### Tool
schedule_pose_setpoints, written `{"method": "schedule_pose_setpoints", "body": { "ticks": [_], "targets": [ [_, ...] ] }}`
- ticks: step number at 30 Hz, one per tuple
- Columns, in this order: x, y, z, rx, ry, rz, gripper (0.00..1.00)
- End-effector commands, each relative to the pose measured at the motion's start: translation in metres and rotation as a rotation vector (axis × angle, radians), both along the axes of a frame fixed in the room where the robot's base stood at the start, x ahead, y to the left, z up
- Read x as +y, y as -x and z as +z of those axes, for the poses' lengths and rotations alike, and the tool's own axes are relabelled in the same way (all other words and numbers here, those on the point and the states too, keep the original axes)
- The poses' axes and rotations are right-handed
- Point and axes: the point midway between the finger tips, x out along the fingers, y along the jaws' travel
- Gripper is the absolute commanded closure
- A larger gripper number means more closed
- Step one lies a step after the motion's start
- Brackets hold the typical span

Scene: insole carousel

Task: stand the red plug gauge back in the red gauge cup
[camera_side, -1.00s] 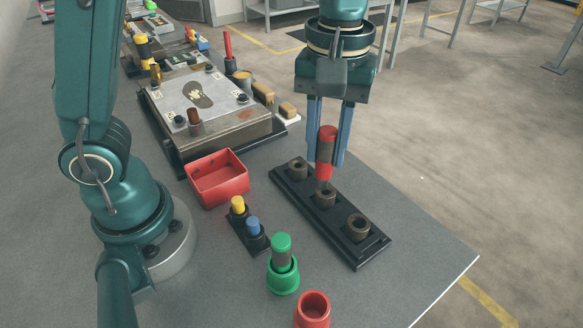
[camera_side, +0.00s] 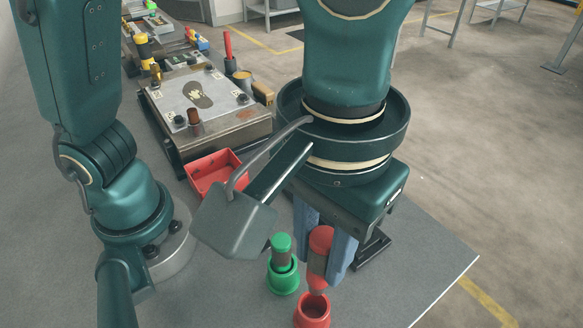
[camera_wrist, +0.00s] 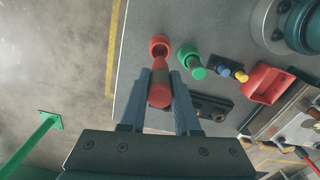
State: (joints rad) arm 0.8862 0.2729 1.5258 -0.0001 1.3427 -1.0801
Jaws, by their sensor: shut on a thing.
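My gripper (camera_side: 325,250) is shut on the red plug gauge (camera_side: 320,240), which has a red top, a grey middle band and a red lower part. The gauge is close to upright, with its lower end just over the red gauge cup (camera_side: 312,314) at the bottom of the side view. I cannot tell whether the tip is inside the mouth or just above it. In the wrist view the gauge (camera_wrist: 159,95) lies between the two blue-grey fingers (camera_wrist: 160,88), and the red cup (camera_wrist: 159,43) shows beyond its far end.
The green gauge (camera_side: 281,243) stands in its green cup (camera_side: 283,278) just left of my gripper. A red bin (camera_side: 212,163) lies farther back. The dark block with ring pieces (camera_wrist: 210,106) is mostly hidden behind my gripper in the side view. The table edge is to the right.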

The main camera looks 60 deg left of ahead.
Motion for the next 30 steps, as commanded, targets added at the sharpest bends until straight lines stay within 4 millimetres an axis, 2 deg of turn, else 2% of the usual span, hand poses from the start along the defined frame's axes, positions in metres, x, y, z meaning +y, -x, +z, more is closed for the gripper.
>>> {"method": "schedule_pose_setpoints", "body": {
  "ticks": [5, 18, 30],
  "targets": [
    [0.0, 0.0, -0.007, 0.001, -0.001, 0.0, 1.0],
    [0.0, 0.0, -0.04, 0.001, -0.002, 0.001, 1.0],
    [0.0, 0.0, -0.046, 0.0, 0.0, 0.001, 1.0]
  ]
}}
